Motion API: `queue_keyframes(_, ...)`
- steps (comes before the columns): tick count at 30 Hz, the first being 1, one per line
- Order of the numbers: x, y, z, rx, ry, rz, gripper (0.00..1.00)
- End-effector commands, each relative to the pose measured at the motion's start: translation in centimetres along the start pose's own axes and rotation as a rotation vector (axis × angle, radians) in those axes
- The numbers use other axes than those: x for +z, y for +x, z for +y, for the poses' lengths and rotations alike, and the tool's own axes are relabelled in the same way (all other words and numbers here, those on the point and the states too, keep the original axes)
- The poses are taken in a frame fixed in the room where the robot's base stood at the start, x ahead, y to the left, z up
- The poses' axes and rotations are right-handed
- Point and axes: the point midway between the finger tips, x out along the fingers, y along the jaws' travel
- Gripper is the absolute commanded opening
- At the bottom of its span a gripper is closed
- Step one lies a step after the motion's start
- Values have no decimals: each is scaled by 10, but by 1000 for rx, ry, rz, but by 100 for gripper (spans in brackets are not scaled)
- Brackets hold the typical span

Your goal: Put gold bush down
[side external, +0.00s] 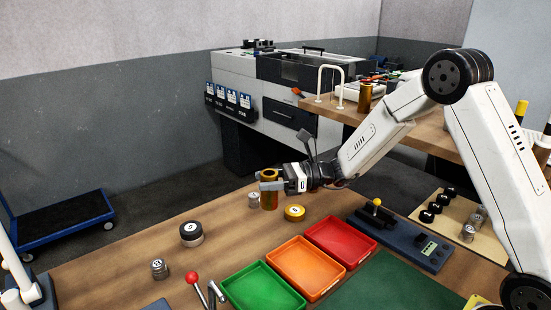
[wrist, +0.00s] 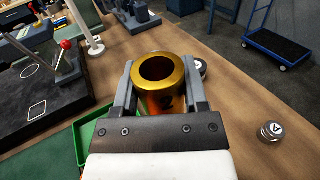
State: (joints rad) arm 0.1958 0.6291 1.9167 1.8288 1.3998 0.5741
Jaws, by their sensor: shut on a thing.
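The gold bush (side external: 269,200) is an upright, hollow gold cylinder at the far edge of the wooden table. My gripper (side external: 268,184) is shut on it, with the fingers around its upper part. In the wrist view the bush (wrist: 161,68) sits between the two grey fingers (wrist: 160,88), its open bore facing the camera. I cannot tell whether its lower end touches the table or hangs just above it.
A black-topped disc (side external: 191,234) and another silver piece (side external: 159,269) are further left. Green (side external: 262,290), orange (side external: 305,262) and red (side external: 340,242) trays lie in front.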

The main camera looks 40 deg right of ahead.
Motion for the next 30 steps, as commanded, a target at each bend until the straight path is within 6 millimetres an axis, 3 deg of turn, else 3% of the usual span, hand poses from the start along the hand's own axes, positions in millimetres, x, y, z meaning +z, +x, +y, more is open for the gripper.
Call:
queue_keyframes(8,50,0,0,-1,-8,-2,0)
queue_keyframes(21,185,0,1,0,-10,-2,0)
queue_keyframes(30,250,0,0,-1,-7,-2,0)
